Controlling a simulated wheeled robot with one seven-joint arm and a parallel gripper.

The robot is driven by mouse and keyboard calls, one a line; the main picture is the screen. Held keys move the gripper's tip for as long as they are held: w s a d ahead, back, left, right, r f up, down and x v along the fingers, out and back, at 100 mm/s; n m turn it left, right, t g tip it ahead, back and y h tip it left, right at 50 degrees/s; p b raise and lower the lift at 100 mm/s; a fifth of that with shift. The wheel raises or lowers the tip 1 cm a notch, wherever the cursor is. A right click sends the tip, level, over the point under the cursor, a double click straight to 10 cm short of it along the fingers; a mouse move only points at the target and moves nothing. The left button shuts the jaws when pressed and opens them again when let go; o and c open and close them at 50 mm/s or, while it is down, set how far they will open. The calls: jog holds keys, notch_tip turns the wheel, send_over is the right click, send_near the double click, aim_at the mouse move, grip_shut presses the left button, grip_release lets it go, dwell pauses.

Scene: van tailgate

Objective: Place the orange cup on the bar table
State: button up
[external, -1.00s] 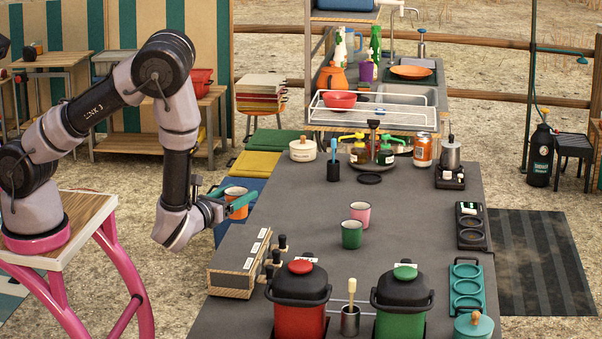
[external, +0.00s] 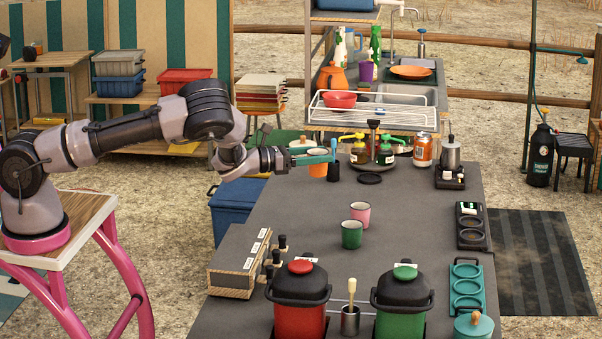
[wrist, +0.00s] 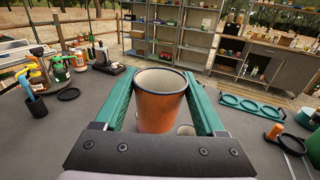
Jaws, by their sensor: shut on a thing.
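The orange cup (external: 317,165) is upright between the teal fingers of my gripper (external: 321,159), which is shut on it. In the wrist view the orange cup (wrist: 160,103) stands between both fingers of my gripper (wrist: 160,95), with its open rim up. My gripper holds it above the far left part of the grey bar table (external: 300,205). The exact height above the top is hard to tell. A green cup (external: 351,235) and a pink cup (external: 360,213) stand on the middle of the table, nearer the camera.
A dark holder with a blue-handled tool (external: 334,172) stands close beside the held cup. A dark round coaster (external: 370,179) and sauce bottles (external: 359,151) are to its right. Red and green jugs (external: 300,300) stand at the front. The left-middle of the table is clear.

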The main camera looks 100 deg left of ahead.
jog(key=shift+a+f+m+t+h, duration=0.25)
jog(key=shift+a+f+m+h, duration=0.75)
jog(key=shift+f, duration=1.9)
jog(key=shift+a+f+m+t+h, duration=0.45)
jog(key=shift+f+h, duration=1)
jog(key=shift+f, duration=1.5)
jog(key=shift+a+f+m+t+h, duration=0.1)
jog(key=shift+a+f+m+h, duration=0.9)
jog(key=shift+f, duration=1.9)
jog(key=shift+d+h, duration=0.25)
jog(key=shift+d, duration=0.1)
jog(key=shift+f, duration=0.2)
jog(key=o, duration=1.4)
jog(key=shift+c, duration=0.2)
jog(key=shift+r, duration=0.1)
jog(key=shift+s+r, duration=0.15)
jog(key=s, duration=1.1)
jog(key=shift+s, duration=0.35)
